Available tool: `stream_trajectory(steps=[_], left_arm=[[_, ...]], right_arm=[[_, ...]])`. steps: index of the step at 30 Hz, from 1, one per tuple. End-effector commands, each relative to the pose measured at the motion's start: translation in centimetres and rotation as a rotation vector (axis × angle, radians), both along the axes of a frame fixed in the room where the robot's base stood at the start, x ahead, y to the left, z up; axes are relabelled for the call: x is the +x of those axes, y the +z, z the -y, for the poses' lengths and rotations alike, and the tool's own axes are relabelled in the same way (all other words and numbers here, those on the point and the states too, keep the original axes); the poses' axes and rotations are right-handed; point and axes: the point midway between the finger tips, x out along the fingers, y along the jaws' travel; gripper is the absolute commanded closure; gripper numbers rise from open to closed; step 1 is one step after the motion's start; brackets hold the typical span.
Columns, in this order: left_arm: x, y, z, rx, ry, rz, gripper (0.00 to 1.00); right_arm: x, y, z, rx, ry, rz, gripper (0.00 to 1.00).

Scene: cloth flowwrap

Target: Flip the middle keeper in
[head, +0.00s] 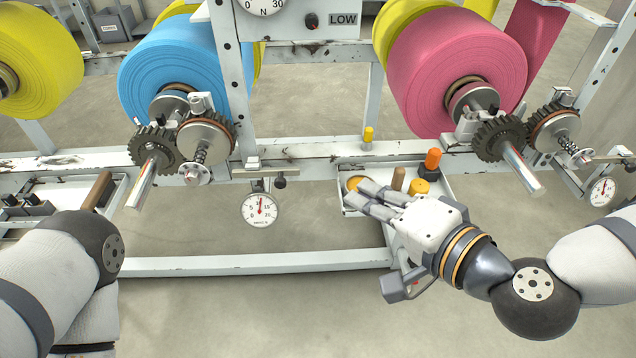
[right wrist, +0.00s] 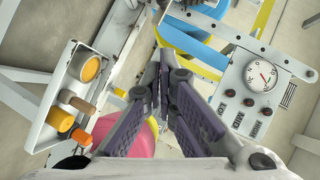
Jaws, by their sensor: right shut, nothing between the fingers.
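A blue roll (head: 168,72) sits in the middle of the stand, with a gear (head: 153,148) and a shiny shaft end (head: 140,190) in front. A small white block on the shaft bearing (head: 202,102) is perhaps the middle keeper; its position is too small to tell. My right gripper (head: 363,197) is shut and empty, over the small tray at the right, well to the right of and below that block. Its fingers also show in the right wrist view (right wrist: 163,72). My left arm shows at the lower left, but its gripper is out of view.
A pink roll (head: 457,70) with its own gear (head: 499,138) stands at the right, a yellow roll (head: 38,60) at the left. The tray (head: 440,190) holds orange and yellow items. A dial gauge (head: 261,210) hangs below the rail. The floor in front is clear.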

Motion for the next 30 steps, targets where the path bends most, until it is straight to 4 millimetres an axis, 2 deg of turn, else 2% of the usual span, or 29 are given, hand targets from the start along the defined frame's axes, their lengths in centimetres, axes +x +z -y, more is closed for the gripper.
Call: stream_trajectory(steps=[7,11,23,27,30], left_arm=[[0.0,-0.1,0.0,0.0,0.0,-0.001,0.54],[-0.5,-0.8,0.0,0.0,0.0,-0.015,0.54],[-1.0,-1.8,0.0,0.0,0.0,-0.032,0.54],[-1.1,-1.9,0.0,0.0,0.0,-0.034,0.54],[-1.1,-2.0,0.0,0.0,0.0,-0.035,0.54]], right_arm=[[0.1,-0.1,-0.1,-0.002,0.002,-0.002,1.0],[1.2,-1.0,-0.8,-0.004,0.004,-0.004,1.0],[8.2,-3.5,-5.0,-0.004,0.003,-0.004,1.0],[8.4,-4.5,-7.1,-0.003,0.005,-0.006,1.0],[8.6,-4.9,-8.0,-0.003,0.005,-0.004,1.0]])
